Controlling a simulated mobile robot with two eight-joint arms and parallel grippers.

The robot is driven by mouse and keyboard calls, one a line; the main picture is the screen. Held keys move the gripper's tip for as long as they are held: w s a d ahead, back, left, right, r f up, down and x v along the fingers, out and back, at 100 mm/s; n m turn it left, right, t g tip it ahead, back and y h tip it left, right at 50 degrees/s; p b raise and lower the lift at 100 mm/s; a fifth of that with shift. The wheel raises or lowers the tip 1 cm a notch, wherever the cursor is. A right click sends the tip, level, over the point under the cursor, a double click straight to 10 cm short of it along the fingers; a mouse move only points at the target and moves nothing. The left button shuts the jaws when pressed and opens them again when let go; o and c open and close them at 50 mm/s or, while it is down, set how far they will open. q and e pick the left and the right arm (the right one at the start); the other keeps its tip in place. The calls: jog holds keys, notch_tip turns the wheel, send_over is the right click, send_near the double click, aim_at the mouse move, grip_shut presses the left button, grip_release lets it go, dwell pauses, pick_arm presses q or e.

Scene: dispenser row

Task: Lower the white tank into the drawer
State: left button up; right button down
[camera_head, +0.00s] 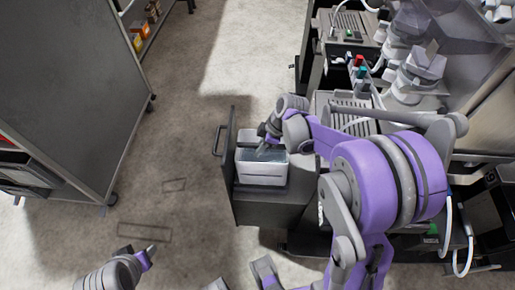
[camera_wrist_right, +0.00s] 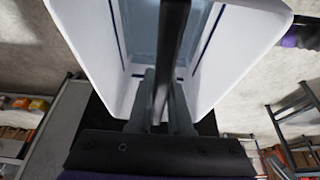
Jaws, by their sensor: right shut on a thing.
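The white tank (camera_head: 262,177) is an open-topped box with a grey-blue inside, near the centre of the head view. It stands upright over the pulled-out grey drawer (camera_head: 228,180), just right of its tall front panel. I cannot tell whether its base touches the drawer floor. My right gripper (camera_head: 263,148) is at the tank's top, shut on it. In the right wrist view, the gripper's fingers (camera_wrist_right: 162,105) meet at a dark bar across the tank (camera_wrist_right: 88,35), whose white walls fill the top. My left gripper (camera_head: 151,249) is low at the left, away from the tank; its jaws are unclear.
A dispenser counter with a slatted drip tray (camera_head: 350,118) and machines stands right of the drawer. A grey cabinet (camera_head: 75,80) on wheels stands at the left. Bare floor (camera_head: 185,140) lies between them. My right arm covers part of the counter.

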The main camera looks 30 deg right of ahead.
jog(key=shift+w+d+f, duration=0.2)
jog(key=shift+w+f, duration=0.15)
jog(key=shift+f, duration=0.15)
jog(key=shift+s+a, duration=0.1)
jog(key=shift+a, duration=0.35)
dwell(0.5)
jog(key=shift+f+b, duration=0.4)
jog(key=shift+b, duration=0.05)
jog(key=shift+f+b, duration=1.1)
jog(key=shift+f, duration=0.35)
jog(key=c, duration=0.8)
grip_release()
jog(key=shift+o, duration=0.2)
jog(key=shift+r, duration=0.2)
